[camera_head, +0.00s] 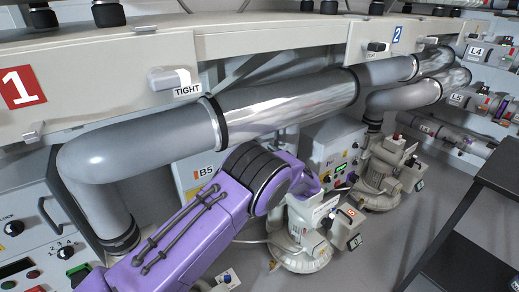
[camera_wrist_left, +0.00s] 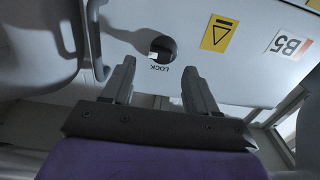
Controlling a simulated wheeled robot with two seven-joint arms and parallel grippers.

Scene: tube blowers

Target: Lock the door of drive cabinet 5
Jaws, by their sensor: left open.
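The pale door of drive cabinet B5 (camera_wrist_left: 250,75) fills the upper part of the left wrist view, upside down. In the head view, part of the B5 cabinet (camera_head: 188,176) shows below the big pipe. A dark round lock (camera_wrist_left: 162,49) with a small light part in it is on the door, marked LOCK. My left gripper (camera_wrist_left: 158,78) is open and empty, its two fingertips just below the lock in the picture. I cannot tell whether they touch the door. In the head view my arm and the pipe hide this gripper. My right gripper is not in view.
A large grey and silver pipe (camera_head: 290,105) runs above my arm. A curved handle (camera_wrist_left: 97,40) is left of the lock in the wrist view. Blower units (camera_head: 300,240) stand on the floor to the right. A dark table (camera_head: 480,225) is at the right edge.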

